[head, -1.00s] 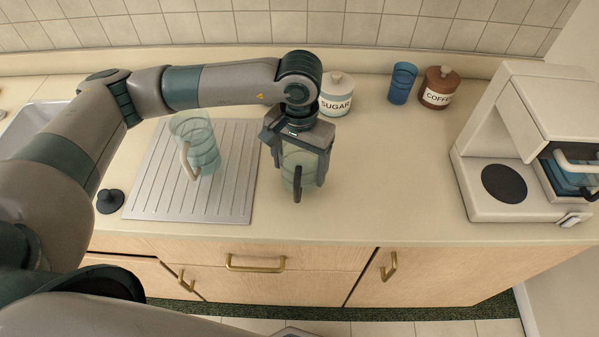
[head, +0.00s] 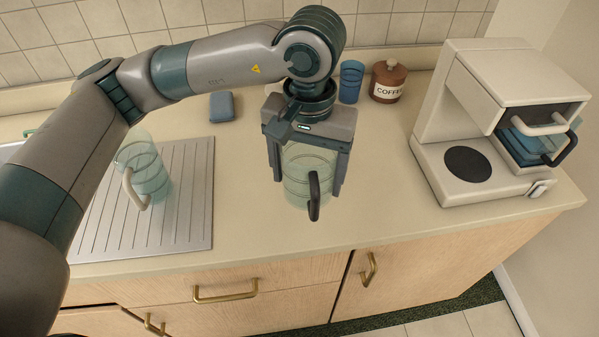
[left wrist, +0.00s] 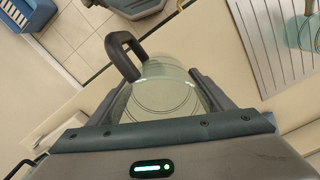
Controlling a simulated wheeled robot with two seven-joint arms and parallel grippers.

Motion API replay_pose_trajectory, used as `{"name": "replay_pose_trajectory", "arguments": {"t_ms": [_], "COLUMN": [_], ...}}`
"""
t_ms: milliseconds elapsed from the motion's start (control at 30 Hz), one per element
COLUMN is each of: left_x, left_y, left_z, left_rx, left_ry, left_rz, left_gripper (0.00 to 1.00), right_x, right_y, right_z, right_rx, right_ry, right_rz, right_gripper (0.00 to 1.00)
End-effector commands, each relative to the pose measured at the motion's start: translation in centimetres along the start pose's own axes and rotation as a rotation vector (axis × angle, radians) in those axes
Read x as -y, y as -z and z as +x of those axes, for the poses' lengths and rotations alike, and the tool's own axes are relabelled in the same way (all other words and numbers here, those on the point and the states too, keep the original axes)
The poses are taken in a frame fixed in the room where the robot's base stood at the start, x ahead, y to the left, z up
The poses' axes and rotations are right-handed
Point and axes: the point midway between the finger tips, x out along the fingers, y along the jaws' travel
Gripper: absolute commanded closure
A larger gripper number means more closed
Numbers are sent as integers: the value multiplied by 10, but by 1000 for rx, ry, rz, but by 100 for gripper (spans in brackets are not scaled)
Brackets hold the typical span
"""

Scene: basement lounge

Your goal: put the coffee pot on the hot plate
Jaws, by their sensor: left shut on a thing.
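The coffee pot (head: 300,178) is a clear glass vessel with a black handle. My left gripper (head: 307,185) is shut on it, one finger on each side, and holds it over the counter left of the coffee maker. The pot also shows in the left wrist view (left wrist: 165,95), between the fingers (left wrist: 170,90). The white coffee maker (head: 455,185) stands at the right. Its round dark hot plate (head: 467,164) is bare. My right gripper is not in view.
A glass pitcher with a pale handle (head: 146,172) stands on the ridged drainboard (head: 185,215) at left. A blue cup (head: 351,82) and a brown coffee canister (head: 387,83) stand at the back. A blue sponge-like block (head: 222,106) lies behind. Counter between pot and coffee maker is clear.

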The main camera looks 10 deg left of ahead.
Motion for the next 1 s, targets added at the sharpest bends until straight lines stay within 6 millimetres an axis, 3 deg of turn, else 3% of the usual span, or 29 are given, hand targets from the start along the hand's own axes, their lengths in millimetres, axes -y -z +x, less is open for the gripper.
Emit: {"name": "replay_pose_trajectory", "arguments": {"t_ms": [733, 867, 1000], "left_x": [1, 8, 27], "left_y": [0, 3, 8], "left_z": [0, 1, 4], "left_rx": [0, 0, 2], "left_ry": [0, 3, 7], "left_rz": [-2, -10, -30], "left_gripper": [52, 52, 52], "right_x": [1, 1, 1], "right_y": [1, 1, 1], "right_z": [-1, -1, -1], "right_rx": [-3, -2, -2], "right_ry": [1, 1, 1], "right_rz": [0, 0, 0], "right_gripper": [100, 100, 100]}}
